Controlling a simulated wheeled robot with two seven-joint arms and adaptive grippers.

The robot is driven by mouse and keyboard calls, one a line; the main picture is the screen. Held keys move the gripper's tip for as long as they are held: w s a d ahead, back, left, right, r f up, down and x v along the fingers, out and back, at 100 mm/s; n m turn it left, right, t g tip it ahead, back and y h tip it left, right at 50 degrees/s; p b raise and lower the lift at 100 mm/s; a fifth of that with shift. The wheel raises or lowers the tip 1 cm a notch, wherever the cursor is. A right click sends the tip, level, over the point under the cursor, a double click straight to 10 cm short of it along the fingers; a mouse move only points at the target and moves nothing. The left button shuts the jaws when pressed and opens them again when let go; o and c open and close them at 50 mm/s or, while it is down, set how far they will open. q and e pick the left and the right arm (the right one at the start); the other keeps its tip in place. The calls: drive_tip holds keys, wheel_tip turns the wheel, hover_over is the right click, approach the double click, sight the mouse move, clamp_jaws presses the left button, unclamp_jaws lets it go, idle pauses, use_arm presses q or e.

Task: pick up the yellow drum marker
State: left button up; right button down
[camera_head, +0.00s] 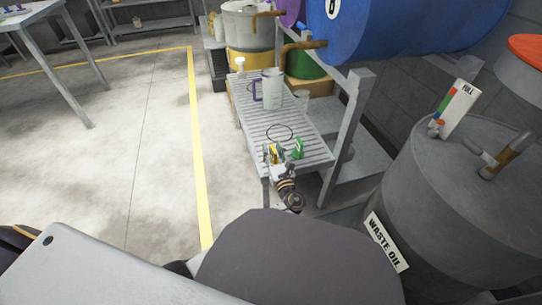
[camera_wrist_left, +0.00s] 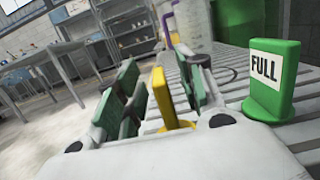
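The yellow drum marker (camera_wrist_left: 163,98) stands upright between the two green-padded fingers of my left gripper (camera_wrist_left: 160,92) in the left wrist view. A gap shows between the marker and each finger, so the gripper is open around it. In the head view my left gripper (camera_head: 274,155) is at the near end of the slatted bench (camera_head: 315,152), with the yellow marker (camera_head: 274,152) small and partly hidden there. My right gripper is in neither view.
A green marker reading FULL (camera_wrist_left: 272,80) stands just right of the gripper; it also shows in the head view (camera_head: 298,148). A jug with a purple handle (camera_head: 271,88) stands farther back on the bench. A grey waste oil drum (camera_head: 440,200) is at the right.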

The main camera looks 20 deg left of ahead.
use_arm(q)
drive_tip(key=shift+c, duration=0.3)
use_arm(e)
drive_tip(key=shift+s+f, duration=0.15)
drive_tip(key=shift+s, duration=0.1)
use_arm(q)
clamp_jaws()
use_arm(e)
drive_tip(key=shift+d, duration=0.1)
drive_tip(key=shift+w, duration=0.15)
use_arm(q)
drive_tip(key=shift+r, duration=0.15)
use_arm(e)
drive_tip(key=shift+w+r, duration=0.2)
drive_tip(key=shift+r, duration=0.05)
